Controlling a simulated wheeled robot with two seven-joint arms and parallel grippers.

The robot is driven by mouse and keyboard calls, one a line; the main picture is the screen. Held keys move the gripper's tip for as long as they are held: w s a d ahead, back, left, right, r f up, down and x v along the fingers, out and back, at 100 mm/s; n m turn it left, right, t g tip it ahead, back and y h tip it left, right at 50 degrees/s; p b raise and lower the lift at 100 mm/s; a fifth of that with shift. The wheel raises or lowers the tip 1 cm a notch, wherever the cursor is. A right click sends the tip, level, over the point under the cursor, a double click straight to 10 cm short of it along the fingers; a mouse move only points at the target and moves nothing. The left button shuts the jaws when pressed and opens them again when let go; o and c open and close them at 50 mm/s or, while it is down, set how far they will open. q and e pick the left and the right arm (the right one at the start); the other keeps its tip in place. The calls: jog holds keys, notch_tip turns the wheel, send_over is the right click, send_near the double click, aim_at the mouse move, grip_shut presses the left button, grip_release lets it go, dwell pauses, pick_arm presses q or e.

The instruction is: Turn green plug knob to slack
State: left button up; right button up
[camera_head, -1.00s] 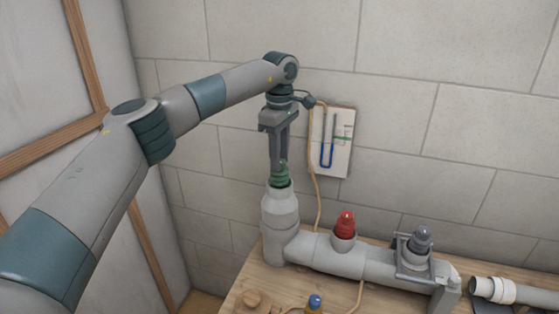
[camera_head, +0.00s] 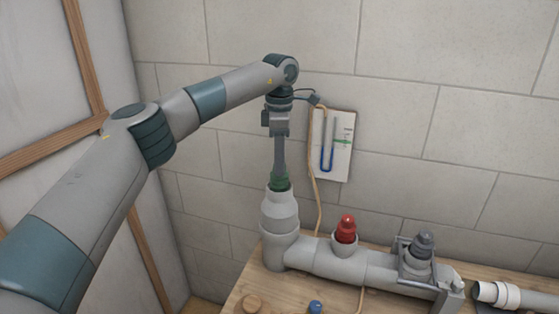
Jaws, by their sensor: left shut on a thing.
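The green plug (camera_head: 280,184) sits in the top mouth of the upright grey pipe (camera_head: 280,212) at the left end of the pipe run. My left gripper (camera_head: 280,177) points straight down from above and is shut on the green plug's knob. Its fingers line up one behind the other, so they look like one narrow bar and hide most of the knob. My right gripper does not show.
A red plug (camera_head: 346,229) and a grey plug in a bracket (camera_head: 421,246) stand on the horizontal pipe to the right. A gauge panel (camera_head: 333,145) with a blue U-tube hangs on the wall, its tan hose running down.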

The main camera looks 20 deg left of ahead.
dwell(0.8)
pick_arm(q)
jog(key=o, duration=1.1)
jog(key=shift+r, duration=0.1)
jog(key=shift+c, duration=0.2)
jog(key=shift+r+b, duration=0.3)
jog(key=shift+r, duration=0.35)
notch_tip(320, 180, up, 6)
jog(key=shift+f+b, duration=0.25)
jog(key=shift+b, duration=0.4)
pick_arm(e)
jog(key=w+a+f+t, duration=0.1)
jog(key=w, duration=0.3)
pick_arm(q)
notch_tip(320, 180, up, 11)
jog(key=shift+f, duration=0.2)
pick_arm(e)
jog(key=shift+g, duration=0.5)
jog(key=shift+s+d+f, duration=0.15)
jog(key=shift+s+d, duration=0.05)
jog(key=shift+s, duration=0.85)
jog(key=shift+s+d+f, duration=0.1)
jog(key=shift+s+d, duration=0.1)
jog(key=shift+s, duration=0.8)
